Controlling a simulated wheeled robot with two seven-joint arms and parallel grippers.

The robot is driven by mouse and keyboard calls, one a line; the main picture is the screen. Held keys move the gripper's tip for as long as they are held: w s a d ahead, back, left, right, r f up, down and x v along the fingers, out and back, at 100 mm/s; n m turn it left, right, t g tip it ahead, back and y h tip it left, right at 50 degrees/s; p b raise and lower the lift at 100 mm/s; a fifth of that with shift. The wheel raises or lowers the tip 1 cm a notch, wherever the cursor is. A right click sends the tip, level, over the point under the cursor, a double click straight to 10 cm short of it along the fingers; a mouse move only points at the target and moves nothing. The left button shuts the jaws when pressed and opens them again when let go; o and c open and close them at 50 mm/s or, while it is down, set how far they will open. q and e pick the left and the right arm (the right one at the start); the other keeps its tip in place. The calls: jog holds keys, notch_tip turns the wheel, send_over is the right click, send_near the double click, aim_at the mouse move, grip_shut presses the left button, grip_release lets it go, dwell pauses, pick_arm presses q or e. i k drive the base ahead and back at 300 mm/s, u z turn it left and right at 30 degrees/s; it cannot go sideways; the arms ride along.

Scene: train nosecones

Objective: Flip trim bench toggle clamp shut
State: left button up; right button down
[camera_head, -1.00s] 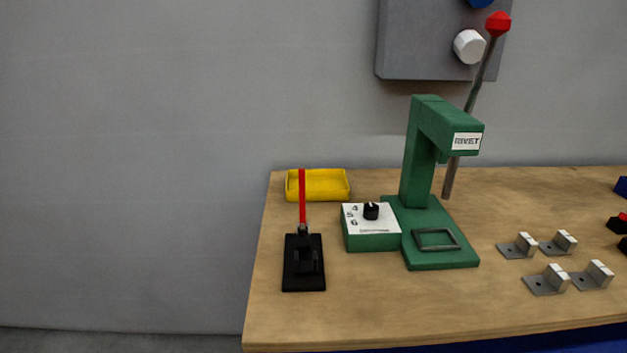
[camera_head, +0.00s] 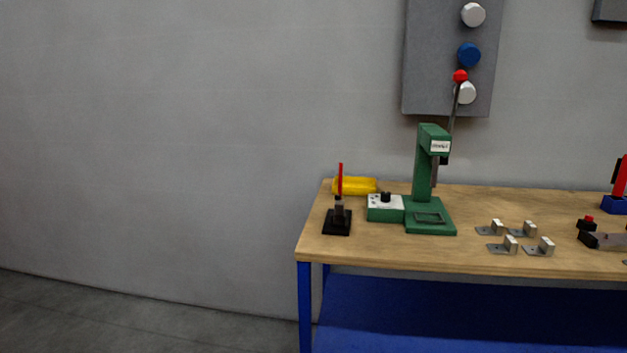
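The toggle clamp (camera_head: 338,221) stands near the left end of the wooden bench (camera_head: 385,247). It has a black base plate and a red handle (camera_head: 340,180) that points straight up. Another red-handled device (camera_head: 619,183) on a blue base is cut off at the right edge of the picture. Which of the two is the trim bench clamp, I cannot tell. Neither of my grippers is in view.
A green rivet press (camera_head: 425,185) with a control box (camera_head: 385,213) stands right of the clamp. A yellow tray (camera_head: 355,186) lies behind it. Several metal brackets (camera_head: 503,245) lie further right. A grey wall panel (camera_head: 426,60) hangs above. The floor at left is clear.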

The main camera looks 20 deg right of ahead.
aim_at(338, 197)
jog(key=z, duration=0.6)
jog(key=i, duration=0.9)
jog(key=z, duration=0.15)
